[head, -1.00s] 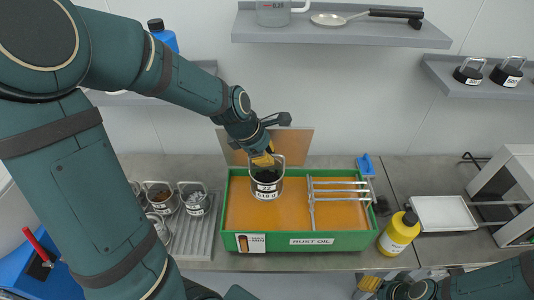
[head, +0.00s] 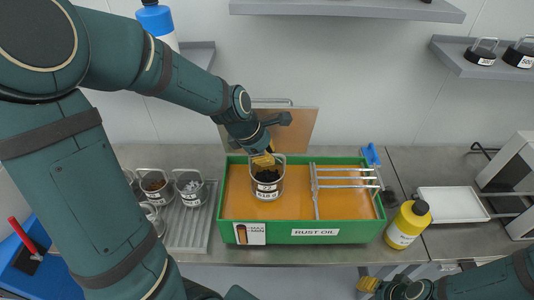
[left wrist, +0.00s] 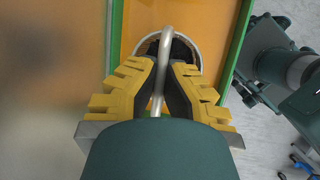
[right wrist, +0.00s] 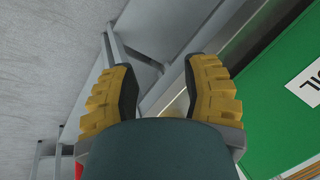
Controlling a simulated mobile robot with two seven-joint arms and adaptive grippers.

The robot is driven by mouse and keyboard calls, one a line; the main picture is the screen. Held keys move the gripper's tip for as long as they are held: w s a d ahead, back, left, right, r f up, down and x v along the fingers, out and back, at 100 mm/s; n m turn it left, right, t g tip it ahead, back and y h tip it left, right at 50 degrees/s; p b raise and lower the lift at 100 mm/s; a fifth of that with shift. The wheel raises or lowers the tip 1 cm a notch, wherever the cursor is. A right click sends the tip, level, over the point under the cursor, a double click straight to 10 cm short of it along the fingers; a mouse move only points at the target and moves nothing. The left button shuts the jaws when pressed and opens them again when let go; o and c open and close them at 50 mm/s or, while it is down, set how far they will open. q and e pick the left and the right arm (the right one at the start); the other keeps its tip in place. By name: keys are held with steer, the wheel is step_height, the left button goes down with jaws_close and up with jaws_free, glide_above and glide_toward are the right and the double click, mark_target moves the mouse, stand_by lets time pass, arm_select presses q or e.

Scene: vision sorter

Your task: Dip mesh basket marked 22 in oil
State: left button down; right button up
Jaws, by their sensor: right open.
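The mesh basket (head: 267,190) hangs upright inside the outline of the green rust-oil tank (head: 222,205), left of its middle. Its label reads 510 g; the number above it is not readable now. My left gripper (head: 263,161) is shut on the basket's handle; in the left wrist view the handle (left wrist: 164,50) runs between the yellow fingers (left wrist: 161,75). The orange oil (head: 230,203) lies around the basket in the picture; I cannot tell whether the basket touches it. My right gripper (head: 368,284) is open and empty in front of the tank; it also shows in the right wrist view (right wrist: 160,75).
A metal rack (head: 345,178) lies across the tank's right part. A yellow bottle (head: 407,224) and white tray (head: 452,205) stand to the right. A brown board (head: 297,132) stands behind.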

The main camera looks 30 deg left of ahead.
arm_select(q)
steer(key=shift+f+b, duration=2.55)
steer(key=shift+f, duration=0.95)
steer(key=shift+r, duration=0.15)
stand_by(2.9)
